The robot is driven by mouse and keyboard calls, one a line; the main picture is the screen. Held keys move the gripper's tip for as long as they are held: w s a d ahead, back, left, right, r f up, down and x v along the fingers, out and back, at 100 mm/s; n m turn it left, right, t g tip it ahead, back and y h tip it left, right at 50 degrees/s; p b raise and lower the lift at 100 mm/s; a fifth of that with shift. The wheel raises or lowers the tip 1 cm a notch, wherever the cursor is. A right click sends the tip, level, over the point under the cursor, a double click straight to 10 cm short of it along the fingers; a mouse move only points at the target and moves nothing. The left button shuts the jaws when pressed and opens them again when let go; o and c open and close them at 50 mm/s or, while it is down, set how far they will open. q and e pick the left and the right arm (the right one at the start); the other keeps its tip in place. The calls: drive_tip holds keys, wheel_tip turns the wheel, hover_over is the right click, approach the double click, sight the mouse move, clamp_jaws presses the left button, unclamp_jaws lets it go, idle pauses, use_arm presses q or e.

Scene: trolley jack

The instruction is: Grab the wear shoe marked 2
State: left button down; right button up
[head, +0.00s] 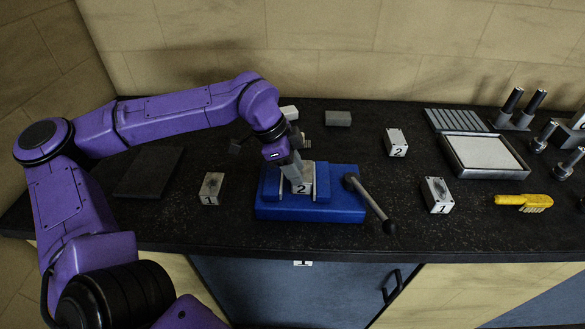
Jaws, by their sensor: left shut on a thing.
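A light metal block marked 2 (302,188), a wear shoe by its number, sits between the jaws of a blue vise (330,214) at the middle of the bench. My left gripper (298,172) reaches down onto this block from above and is shut on it; the fingers hide part of its top. A second block marked 2 (397,143) stands on the bench behind and right of the vise. Blocks marked 1 stand left of the vise (211,189) and right of it (437,195). My right gripper is not in view.
The vise handle (368,200) sticks out to the right front. A grey tray (485,172), a yellow brush (522,201) and dark-handled tools (513,101) are at the right. A dark flat plate (150,172) lies at the left. A grey block (338,118) lies behind the vise.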

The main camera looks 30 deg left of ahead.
use_arm(q)
drive_tip(key=s+d+r+b, duration=0.5)
drive_tip(key=s+r, duration=0.4)
drive_tip(key=s, duration=0.2)
drive_tip(key=shift+s+r+b, duration=0.3)
drive_tip(key=shift+s+r, duration=0.05)
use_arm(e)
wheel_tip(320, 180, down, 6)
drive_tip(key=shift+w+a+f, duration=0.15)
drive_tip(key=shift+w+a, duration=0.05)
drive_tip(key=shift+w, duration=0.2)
use_arm(q)
drive_tip(key=c, duration=1.8)
unclamp_jaws()
drive_tip(key=o, duration=1.4)
